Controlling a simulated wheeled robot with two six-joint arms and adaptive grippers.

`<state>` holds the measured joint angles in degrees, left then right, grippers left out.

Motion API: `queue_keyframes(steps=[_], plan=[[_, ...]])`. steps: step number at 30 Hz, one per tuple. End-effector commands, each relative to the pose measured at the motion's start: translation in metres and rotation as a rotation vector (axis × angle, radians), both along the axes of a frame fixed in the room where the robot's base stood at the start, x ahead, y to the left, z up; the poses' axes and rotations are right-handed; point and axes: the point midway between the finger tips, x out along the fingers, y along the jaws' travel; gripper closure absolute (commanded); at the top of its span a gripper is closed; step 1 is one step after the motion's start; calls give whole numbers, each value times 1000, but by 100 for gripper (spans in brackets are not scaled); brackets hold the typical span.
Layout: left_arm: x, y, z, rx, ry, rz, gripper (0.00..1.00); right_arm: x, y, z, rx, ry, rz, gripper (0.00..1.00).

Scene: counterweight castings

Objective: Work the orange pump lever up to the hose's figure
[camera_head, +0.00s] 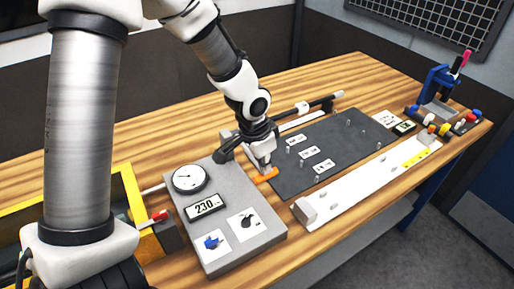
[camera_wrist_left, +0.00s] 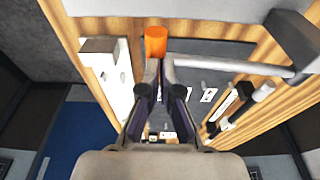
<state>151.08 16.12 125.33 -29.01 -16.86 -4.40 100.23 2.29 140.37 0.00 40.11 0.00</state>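The orange pump lever (camera_head: 267,175) sticks out beside the right edge of the grey pump box (camera_head: 268,240); its orange end also shows in the left wrist view (camera_wrist_left: 155,41). My left gripper (camera_head: 264,163) points down at the lever. In the left wrist view its fingers (camera_wrist_left: 160,67) are nearly together, with their tips at the orange end and no orange visible between them. Whether they touch it is unclear. The box carries a round dial gauge (camera_head: 190,178) and a display (camera_head: 205,206) reading 230. My right gripper is out of view.
A dark mat (camera_head: 345,135) with small cards and pegs lies right of the lever. A white strip (camera_head: 372,178) runs along the front edge. A yellow crate (camera_head: 128,183) stands at left. A blue stand (camera_head: 437,85) is at the far right.

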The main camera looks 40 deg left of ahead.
Motion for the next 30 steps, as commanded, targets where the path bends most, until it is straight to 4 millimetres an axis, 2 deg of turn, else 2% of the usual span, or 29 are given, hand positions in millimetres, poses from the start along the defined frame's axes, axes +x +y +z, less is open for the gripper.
queue_keyframes(steps=[8,30], plan=[[0,0,5,0,1,0,100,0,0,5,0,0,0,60],[0,0,69,0,1,0,100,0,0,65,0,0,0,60]])
